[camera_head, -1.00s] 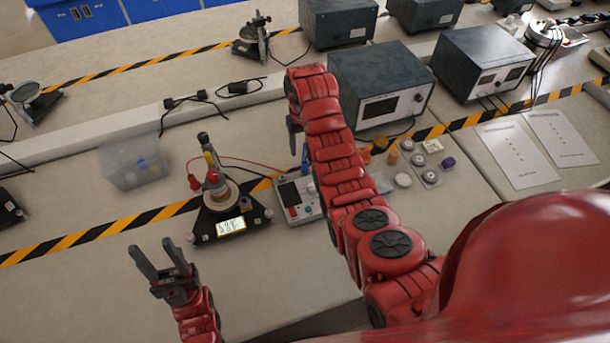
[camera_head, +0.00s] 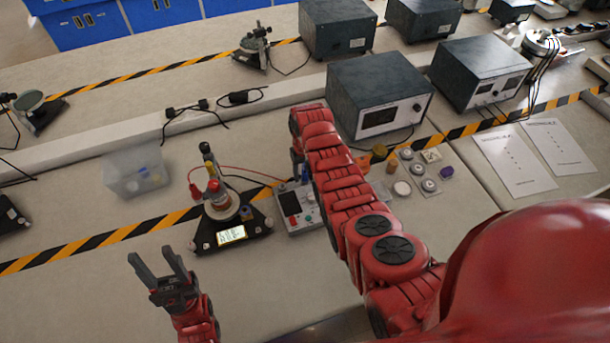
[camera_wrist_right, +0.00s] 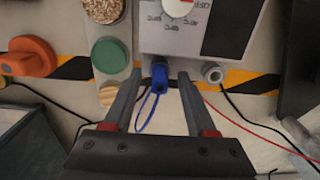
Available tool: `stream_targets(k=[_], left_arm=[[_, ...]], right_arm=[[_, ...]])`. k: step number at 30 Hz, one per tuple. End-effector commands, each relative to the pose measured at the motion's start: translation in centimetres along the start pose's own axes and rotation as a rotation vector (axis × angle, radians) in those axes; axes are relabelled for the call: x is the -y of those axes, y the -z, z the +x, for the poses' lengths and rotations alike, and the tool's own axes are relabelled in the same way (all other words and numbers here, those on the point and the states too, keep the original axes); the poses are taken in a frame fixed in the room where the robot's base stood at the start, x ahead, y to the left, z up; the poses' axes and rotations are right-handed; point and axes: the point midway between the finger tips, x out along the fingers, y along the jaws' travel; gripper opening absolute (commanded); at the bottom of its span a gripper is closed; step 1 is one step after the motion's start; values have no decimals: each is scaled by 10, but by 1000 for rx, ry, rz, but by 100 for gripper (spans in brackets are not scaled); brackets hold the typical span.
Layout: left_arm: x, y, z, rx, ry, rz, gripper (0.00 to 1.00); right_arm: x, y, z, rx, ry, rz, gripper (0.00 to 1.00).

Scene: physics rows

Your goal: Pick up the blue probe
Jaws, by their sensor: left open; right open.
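The blue probe (camera_wrist_right: 159,80) shows in the right wrist view as a short blue plug with a thin blue lead loop, at the edge of a white meter box (camera_wrist_right: 172,28). My right gripper (camera_wrist_right: 160,77) is open, with one finger on each side of the probe; I see no grip on it. In the head view, this gripper (camera_head: 299,168) hangs just behind the meter box (camera_head: 297,207), and my right forearm hides part of the area. A small blue piece of the probe (camera_head: 306,173) shows there. My left gripper (camera_head: 158,268) is open and empty over the front left bench.
A black three-footed instrument (camera_head: 231,233) with a lit display stands left of the meter box, with a red lead. A clear bin (camera_head: 137,173) is further left. A dark power supply (camera_head: 378,92) and small discs (camera_head: 402,188) are nearby. The front left bench is clear.

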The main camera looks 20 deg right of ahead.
Motion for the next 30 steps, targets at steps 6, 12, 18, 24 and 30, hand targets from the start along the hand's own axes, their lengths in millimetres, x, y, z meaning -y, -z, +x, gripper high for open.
stream_targets(k=[6, 12, 18, 24, 30], left_arm=[[0, 0, 0, 0, 0, 0, 50], [0, 0, 0, 0, 0, 0, 50], [0, 0, 0, 0, 0, 0, 50], [0, 0, 0, 0, 0, 0, 50], [0, 0, -1, 0, 0, 0, 50]], right_arm=[[0, 0, 1, -1, 0, 0, 57], [0, 0, 0, -1, 0, 0, 21], [0, 0, 0, -1, 0, 0, 0], [0, 0, 0, -1, 0, 0, 0], [0, 0, 0, -1, 0, 0, 0]])
